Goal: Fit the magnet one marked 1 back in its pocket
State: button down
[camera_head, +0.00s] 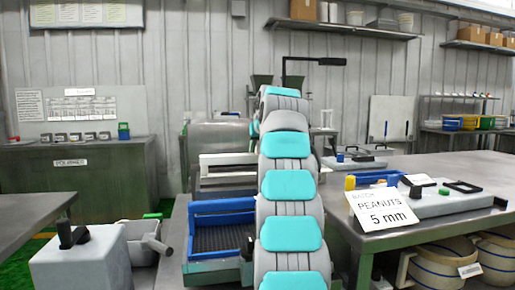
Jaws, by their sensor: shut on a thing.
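My arm, with grey and turquoise links, rises through the middle of the view. My gripper is not visible; it is hidden behind the arm or out of view. I cannot make out a magnet marked 1 or its pocket. A grey block (438,204) with black fittings lies on the right metal table. A smaller grey block (355,164) with a black part lies farther back on it. A grey box (85,263) with a black upright handle (69,231) stands at the lower left. No readable number 1 shows on any of these.
A sign reading "PEANUTS 5 mm" (383,210) stands at the right table's (440,165) near edge. A blue-framed tray (222,207) sits left of my arm, before a metal drum (219,136). Tubs (441,268) stand under the table. A green cabinet (85,170) stands at the back left.

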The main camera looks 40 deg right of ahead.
jog(key=shift+f+b, duration=2.45)
jog(key=shift+f, duration=0.45)
jog(key=shift+f+b, duration=0.75)
jog(key=shift+f, duration=0.7)
jog(key=c, duration=0.5)
grip_release()
jog(key=shift+s, duration=0.15)
jog(key=shift+v, duration=3.9)
jog(key=shift+a, duration=0.1)
